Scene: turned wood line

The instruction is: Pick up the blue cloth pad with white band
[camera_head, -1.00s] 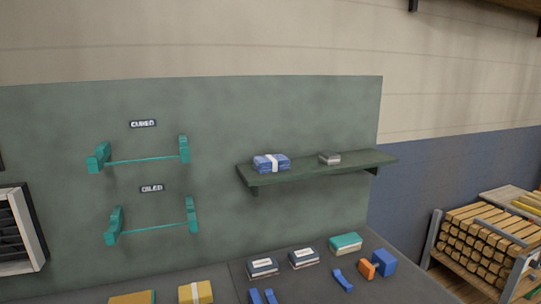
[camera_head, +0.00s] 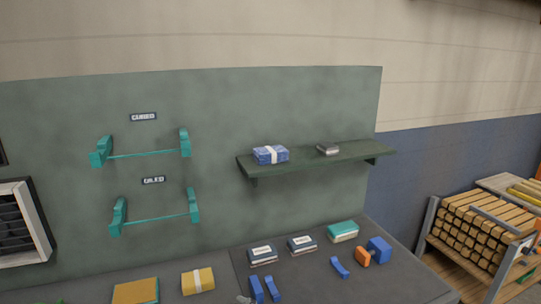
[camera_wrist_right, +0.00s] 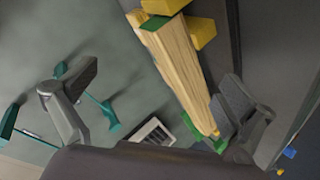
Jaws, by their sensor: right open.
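The blue cloth pad with white band (camera_head: 270,155) lies on the left part of a green wall shelf (camera_head: 320,158) in the head view. It is not visible in the right wrist view. My right gripper (camera_wrist_right: 157,76) shows in the right wrist view with its two grey fingers wide apart. Nothing is held between them, and it is away from the pad. My left gripper is not in view.
A small grey block (camera_head: 328,149) sits right of the pad. Teal brackets (camera_head: 150,154) stick out from the wall panel at left. The bench (camera_head: 330,285) below carries a yellow banded pad (camera_head: 198,280), boxes and blue pieces. Pale wooden rods (camera_wrist_right: 178,60) lie beyond my right fingers.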

